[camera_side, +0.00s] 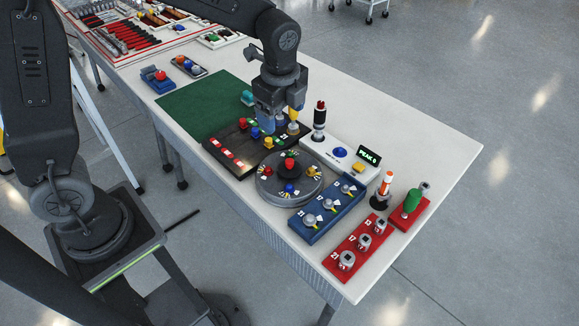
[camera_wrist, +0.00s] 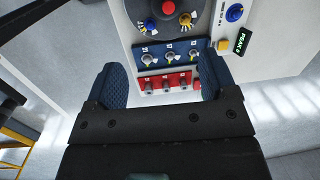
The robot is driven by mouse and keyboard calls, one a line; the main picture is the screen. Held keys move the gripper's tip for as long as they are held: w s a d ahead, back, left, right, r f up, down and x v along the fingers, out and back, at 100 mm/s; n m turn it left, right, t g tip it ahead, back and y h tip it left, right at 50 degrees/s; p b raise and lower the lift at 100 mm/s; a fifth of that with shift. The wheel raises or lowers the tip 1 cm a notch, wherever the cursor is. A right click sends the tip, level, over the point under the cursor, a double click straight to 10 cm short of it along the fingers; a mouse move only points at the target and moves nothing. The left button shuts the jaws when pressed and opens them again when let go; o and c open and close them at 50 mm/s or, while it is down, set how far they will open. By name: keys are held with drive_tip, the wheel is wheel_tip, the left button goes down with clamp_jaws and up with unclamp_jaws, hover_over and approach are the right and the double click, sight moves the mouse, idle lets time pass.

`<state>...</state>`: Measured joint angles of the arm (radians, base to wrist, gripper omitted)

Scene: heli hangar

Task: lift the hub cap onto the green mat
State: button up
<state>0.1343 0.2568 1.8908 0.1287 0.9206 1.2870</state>
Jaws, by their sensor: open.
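The round dark grey hub (camera_side: 268,190) lies on the white table in the side view, with a red knob (camera_side: 289,163) at its centre. I take this knob as the hub cap, but cannot be certain. The knob also shows at the top of the wrist view (camera_wrist: 168,8). The green mat (camera_side: 197,106) lies flat behind the dark tray, mostly bare. My gripper (camera_side: 277,118) is open above the dark tray, behind the hub. In the wrist view its blue pads stand wide apart, with nothing held between them (camera_wrist: 160,80).
The dark tray (camera_side: 228,158) holds several coloured parts. A blue holder (camera_side: 325,213) and a red holder (camera_side: 348,247) stand in front of the hub. A white panel with a display (camera_side: 369,156) and a dark cylinder (camera_side: 319,118) stand to the right. A teal part (camera_side: 248,98) sits by the mat's right edge.

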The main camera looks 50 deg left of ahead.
wheel_tip(320, 180, down, 4)
drive_tip(key=w+d+m, duration=0.1)
drive_tip(key=w+m, duration=0.2)
hover_over(290, 161)
drive_tip(key=shift+g, duration=0.4)
drive_tip(key=f, duration=0.8)
drive_tip(key=shift+s+d+f, duration=0.1)
drive_tip(key=shift+s+d, duration=0.1)
drive_tip(key=shift+d, duration=0.2)
drive_tip(key=shift+w+a+f, duration=0.1)
drive_tip(key=shift+a+f, duration=0.05)
drive_tip(key=shift+f, duration=0.85)
drive_tip(key=shift+w+a+f, duration=0.1)
drive_tip(key=shift+a+f, duration=0.1)
drive_tip(key=shift+f, duration=0.8)
drive_tip(key=shift+a+f, duration=0.15)
drive_tip(key=shift+f, duration=0.85)
drive_tip(key=c, duration=0.7)
drive_tip(key=shift+r, duration=0.15)
